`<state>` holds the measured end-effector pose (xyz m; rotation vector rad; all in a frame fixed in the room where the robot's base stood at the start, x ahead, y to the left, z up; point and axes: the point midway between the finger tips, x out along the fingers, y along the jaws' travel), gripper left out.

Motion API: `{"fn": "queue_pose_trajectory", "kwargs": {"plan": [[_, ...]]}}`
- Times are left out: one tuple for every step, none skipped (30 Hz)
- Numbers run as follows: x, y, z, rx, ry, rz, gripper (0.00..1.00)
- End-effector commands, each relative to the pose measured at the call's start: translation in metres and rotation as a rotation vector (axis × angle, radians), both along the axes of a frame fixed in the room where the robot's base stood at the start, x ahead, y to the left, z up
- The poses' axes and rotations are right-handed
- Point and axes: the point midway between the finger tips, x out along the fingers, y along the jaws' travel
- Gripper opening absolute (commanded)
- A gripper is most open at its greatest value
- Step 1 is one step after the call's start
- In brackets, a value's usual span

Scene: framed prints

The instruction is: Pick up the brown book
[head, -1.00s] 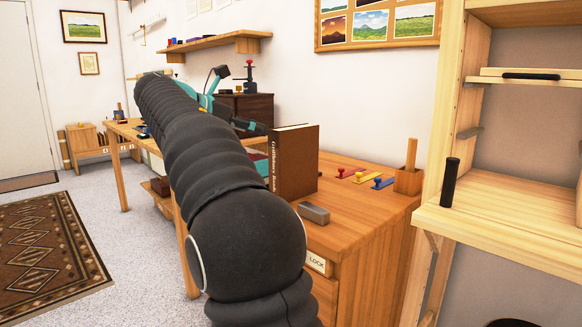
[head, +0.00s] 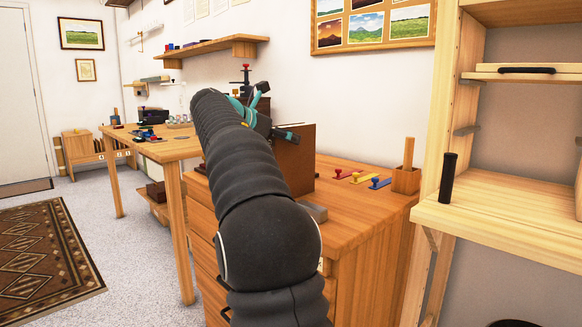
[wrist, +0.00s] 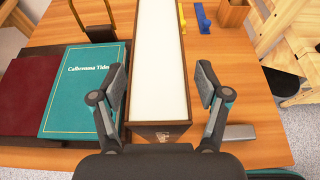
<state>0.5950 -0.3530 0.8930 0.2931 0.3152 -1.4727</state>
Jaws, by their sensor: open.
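The brown book (head: 295,165) stands upright on the wooden cabinet top, partly hidden behind my arm in the head view. In the wrist view I look down on the brown book (wrist: 158,70), with its pale page block between dark brown covers. My gripper (wrist: 161,82) is open, with one finger on each side of the book's near part. A gap shows on the right; the left finger looks close to the cover. I cannot tell how far down the fingers reach. In the head view my gripper (head: 268,118) is at the book's upper part, partly hidden by my arm.
A teal book (wrist: 85,90) and a dark red book (wrist: 25,95) lie left of the brown book. A grey block (wrist: 238,133) lies at right.

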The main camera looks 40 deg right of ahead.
Motion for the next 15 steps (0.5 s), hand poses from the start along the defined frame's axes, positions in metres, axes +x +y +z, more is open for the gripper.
{"fn": "queue_pose_trajectory", "kwargs": {"plan": [[0.0005, -0.0066, -0.0048, 0.001, 0.001, -0.002, 0.75], [0.0009, -0.0091, -0.0057, 0.001, 0.000, -0.001, 0.75], [0.0015, -0.0111, -0.0062, 0.001, 0.001, 0.000, 0.75], [0.0016, -0.0119, -0.0064, 0.001, 0.001, 0.000, 0.75], [0.0018, -0.0123, -0.0062, 0.001, 0.001, 0.001, 0.75], [0.0019, -0.0122, -0.0058, 0.001, 0.001, 0.001, 0.75], [0.0018, -0.0120, -0.0057, 0.001, 0.001, 0.001, 0.75], [0.0018, -0.0120, -0.0056, 0.001, 0.001, 0.001, 0.75], [0.0018, -0.0119, -0.0056, 0.001, 0.001, 0.001, 0.75], [0.0018, -0.0119, -0.0056, 0.001, 0.001, 0.001, 0.72], [0.0017, -0.0119, -0.0056, 0.001, 0.001, 0.001, 0.65], [0.0017, -0.0118, -0.0056, 0.001, 0.001, 0.001, 0.55], [0.0017, -0.0118, -0.0056, 0.001, 0.001, 0.001, 0.47], [0.0017, -0.0118, -0.0056, 0.001, 0.001, 0.001, 0.40], [0.0017, -0.0118, -0.0056, 0.001, 0.001, 0.001, 0.30]]}}
